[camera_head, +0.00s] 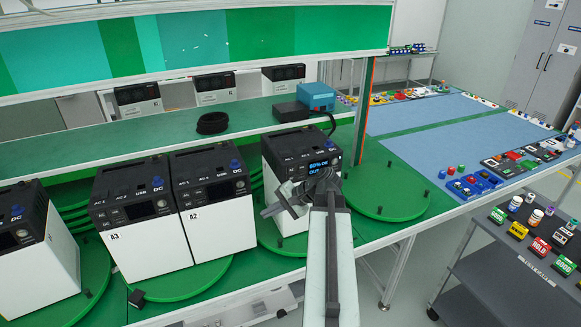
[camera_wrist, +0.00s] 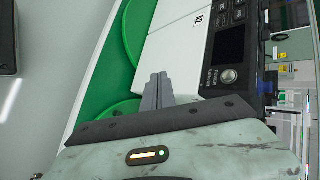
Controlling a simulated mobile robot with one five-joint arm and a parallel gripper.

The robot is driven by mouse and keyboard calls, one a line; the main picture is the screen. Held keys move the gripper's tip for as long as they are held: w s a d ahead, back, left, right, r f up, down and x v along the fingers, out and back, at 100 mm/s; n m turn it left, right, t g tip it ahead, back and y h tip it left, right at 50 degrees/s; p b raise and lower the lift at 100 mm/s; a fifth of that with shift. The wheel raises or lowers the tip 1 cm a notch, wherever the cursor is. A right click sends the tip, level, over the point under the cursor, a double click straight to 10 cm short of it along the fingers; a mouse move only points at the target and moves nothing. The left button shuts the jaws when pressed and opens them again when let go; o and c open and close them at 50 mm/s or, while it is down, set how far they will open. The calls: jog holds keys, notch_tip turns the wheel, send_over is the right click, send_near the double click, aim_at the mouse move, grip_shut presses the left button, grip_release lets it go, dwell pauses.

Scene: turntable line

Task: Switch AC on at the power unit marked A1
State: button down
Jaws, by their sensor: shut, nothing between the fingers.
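Black-topped white power units stand on green round turntables. One with a lit blue display (camera_head: 318,165) stands right of centre; my arm hides part of its front, and I cannot read a mark on it. My gripper (camera_head: 266,212) is shut and empty, in front of the lit unit and pointing left. In the wrist view the shut fingers (camera_wrist: 156,88) show before a white unit front with a dark screen (camera_wrist: 230,46); its small mark is hard to read.
Another unit (camera_head: 35,255) stands at the far left. A blue box (camera_head: 316,96) and a black cable coil (camera_head: 212,123) lie on the shelf behind. A grey cart (camera_head: 510,265) with labelled blocks stands at right. The right turntable (camera_head: 390,190) is largely bare.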

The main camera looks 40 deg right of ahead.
jog(key=s+d+r+m+t, duration=0.2)
jog(key=s+d+r, duration=0.1)
jog(key=d, duration=0.3)
jog(key=s+d+r+m+t+h, duration=0.1)
jog(key=s+d+r+m+t, duration=0.1)
jog(key=d, duration=0.4)
jog(key=shift+s+r+p, duration=0.35)
jog(key=shift+s+r, duration=0.4)
jog(key=shift+s, duration=0.05)
jog(key=shift+w+d, duration=0.15)
send_near(286, 173)
jog(key=shift+w+a+f, duration=0.55)
jog(key=shift+w+f, duration=0.05)
jog(key=shift+w, duration=0.2)
jog(key=shift+w+a+f, duration=0.5)
jog(key=shift+w+f, duration=0.1)
jog(key=shift+w, duration=0.2)
jog(key=shift+w+d, duration=0.15)
jog(key=shift+w, duration=0.15)
jog(key=shift+w+d, duration=0.1)
jog(key=shift+w, duration=0.2)
jog(key=shift+s, duration=0.1)
jog(key=shift+s+a, duration=0.25)
jog(key=shift+s, duration=0.35)
